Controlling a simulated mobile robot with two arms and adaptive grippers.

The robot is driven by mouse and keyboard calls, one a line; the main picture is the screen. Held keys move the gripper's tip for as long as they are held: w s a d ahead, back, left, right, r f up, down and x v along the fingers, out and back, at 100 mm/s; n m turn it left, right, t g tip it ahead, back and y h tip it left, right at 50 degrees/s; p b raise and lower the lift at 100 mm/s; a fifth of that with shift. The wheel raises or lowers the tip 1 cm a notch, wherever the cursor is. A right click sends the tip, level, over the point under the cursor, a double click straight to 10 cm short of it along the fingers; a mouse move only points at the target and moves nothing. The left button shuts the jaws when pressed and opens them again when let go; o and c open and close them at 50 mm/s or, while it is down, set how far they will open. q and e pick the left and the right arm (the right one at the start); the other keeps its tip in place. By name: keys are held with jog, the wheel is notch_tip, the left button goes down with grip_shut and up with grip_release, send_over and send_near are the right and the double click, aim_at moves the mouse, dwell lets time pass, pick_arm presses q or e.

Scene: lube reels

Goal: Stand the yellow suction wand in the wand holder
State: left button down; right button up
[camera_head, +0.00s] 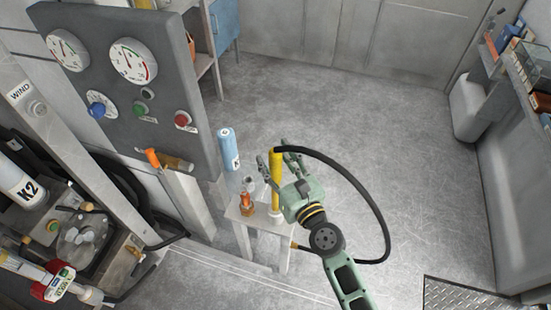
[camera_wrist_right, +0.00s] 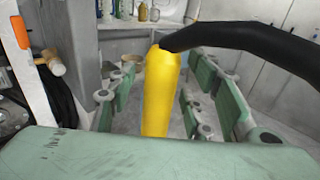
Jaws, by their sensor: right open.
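The yellow suction wand (camera_head: 275,180) stands upright on a small table (camera_head: 239,216), with its lower end in a pale round holder (camera_head: 275,215). A black hose leaves its top and loops to the right and down. My right gripper (camera_head: 280,158) is open, with its fingers at the upper part of the wand. In the right wrist view the wand (camera_wrist_right: 162,90) stands between the spread fingers, and the hose (camera_wrist_right: 245,40) crosses at its top. I cannot see whether a finger touches it. My left gripper is not in view.
A blue cylinder (camera_head: 229,148) and a small orange-topped item (camera_head: 246,203) stand near the wand on the left. A grey gauge panel (camera_head: 120,75) rises further left. The floor (camera_head: 400,190) to the right is clear apart from the hose.

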jog(key=v, duration=1.2)
dwell(0.4)
jog(key=d+f+n+g+h, duration=0.1)
jog(key=d+f+n+g, duration=0.15)
jog(key=f+n, duration=0.6)
jog(key=d+f+n+g+h, duration=0.1)
jog(key=d+f+n+h, duration=0.15)
jog(key=f, duration=1.05)
jog(key=s+d+f+n+g+h, duration=0.1)
jog(key=s+d+f+n+g, duration=0.15)
jog(key=s+f+n, duration=0.4)
jog(key=s+d+f+n+g+h, duration=0.1)
jog(key=s+d+f+n+g, duration=0.2)
jog(key=f, duration=0.6)
jog(key=s+d+f+n+g+h, duration=0.1)
jog(key=s+f+n, duration=0.3)
jog(key=s, duration=0.4)
jog(key=s+d+f+n+g, duration=0.3)
jog(key=s+f, duration=0.3)
jog(key=s, duration=0.2)
jog(key=s+d+f+n+g+h, duration=0.1)
jog(key=s+d+f+n+g, duration=0.1)
jog(key=s+f+n, duration=0.3)
jog(key=s+d, duration=0.1)
jog(key=s, duration=0.3)
jog(key=shift+d+h, duration=0.2)
jog(key=shift+h, duration=0.15)
